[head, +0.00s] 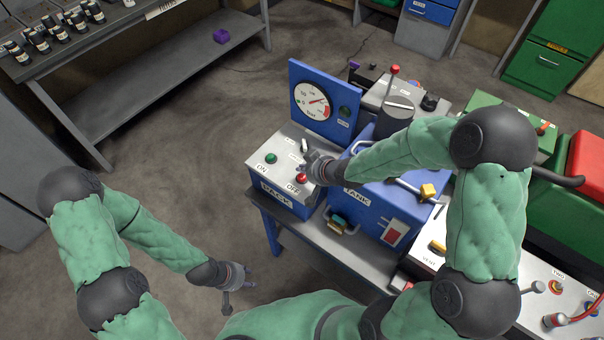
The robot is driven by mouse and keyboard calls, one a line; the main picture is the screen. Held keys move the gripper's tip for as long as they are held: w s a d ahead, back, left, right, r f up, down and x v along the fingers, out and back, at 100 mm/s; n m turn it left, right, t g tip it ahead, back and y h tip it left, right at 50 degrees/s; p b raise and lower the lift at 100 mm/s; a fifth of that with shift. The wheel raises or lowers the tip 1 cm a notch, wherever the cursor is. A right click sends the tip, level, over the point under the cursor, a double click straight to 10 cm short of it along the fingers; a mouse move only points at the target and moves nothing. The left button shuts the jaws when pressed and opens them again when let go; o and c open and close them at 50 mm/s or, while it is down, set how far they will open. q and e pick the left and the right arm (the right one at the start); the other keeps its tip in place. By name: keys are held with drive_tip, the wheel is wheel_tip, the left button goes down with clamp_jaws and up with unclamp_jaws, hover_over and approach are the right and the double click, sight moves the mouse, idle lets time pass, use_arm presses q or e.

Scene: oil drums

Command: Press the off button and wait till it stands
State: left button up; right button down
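The pack box (283,205) is blue with a pale top and carries a green ON button (271,158) and a red OFF button (302,177). My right gripper (307,167) is at the OFF button, over the right side of the box top. Its fingers are small and partly hidden, so I cannot tell whether they touch the button or are shut. A round gauge (312,101) stands on a blue panel behind, its needle pointing right towards the red zone. My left gripper (240,297) hangs low at the left over the floor, fingers apart and empty.
The blue tank (369,201) stands right of the pack box on a grey bench (345,255), partly behind my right arm. A vent panel (432,259) lies further right. A shelf (150,85) with dark jars is at upper left. The floor at left is clear.

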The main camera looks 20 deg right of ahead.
sight(304, 177)
drive_tip(key=shift+r+p, duration=1.95)
drive_tip(key=shift+r, duration=0.4)
drive_tip(key=shift+f, duration=0.1)
